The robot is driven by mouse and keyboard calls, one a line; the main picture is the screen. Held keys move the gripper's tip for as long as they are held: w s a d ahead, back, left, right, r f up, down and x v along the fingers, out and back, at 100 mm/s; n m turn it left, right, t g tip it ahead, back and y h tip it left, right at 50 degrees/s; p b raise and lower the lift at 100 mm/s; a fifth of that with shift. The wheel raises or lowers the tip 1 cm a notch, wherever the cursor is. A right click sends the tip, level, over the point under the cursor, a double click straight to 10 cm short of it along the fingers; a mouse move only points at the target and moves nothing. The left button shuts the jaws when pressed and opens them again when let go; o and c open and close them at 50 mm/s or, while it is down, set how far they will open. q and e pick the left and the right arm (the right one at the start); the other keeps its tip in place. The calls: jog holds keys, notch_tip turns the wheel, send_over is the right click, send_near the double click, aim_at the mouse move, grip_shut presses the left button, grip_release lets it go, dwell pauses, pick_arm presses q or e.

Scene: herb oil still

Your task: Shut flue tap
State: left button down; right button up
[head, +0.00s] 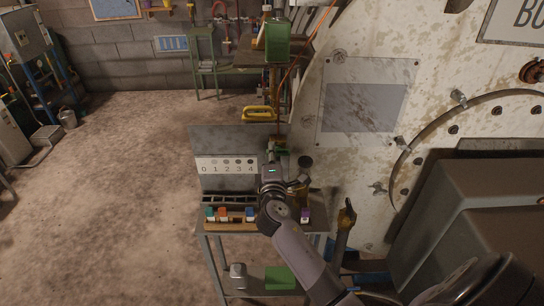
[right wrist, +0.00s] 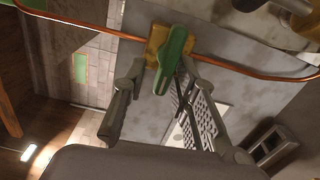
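The flue tap has a green lever handle (right wrist: 172,58) on a brass body (right wrist: 155,42), set on a thin copper pipe (right wrist: 226,66) in the right wrist view. My right gripper (right wrist: 160,72) is open, with one finger on each side of the handle. A gap shows on the left of the handle; I cannot tell whether the right finger touches it. In the head view my right gripper (head: 277,158) is above the small bench, by a small green part (head: 281,151) that is mostly hidden. My left gripper is not in view.
The bench (head: 208,228) holds a 0-to-4 scale panel (head: 222,165) and a rack of coloured pieces (head: 230,222). A large pale boiler face (head: 375,65) stands close on the right. A green box (head: 281,277) sits on the lower shelf. Open floor (head: 110,190) lies left.

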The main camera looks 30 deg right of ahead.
jog(key=shift+o, duration=0.2)
jog(key=shift+f, duration=0.15)
jog(key=v, duration=1.2)
jog(key=shift+s+d, duration=0.1)
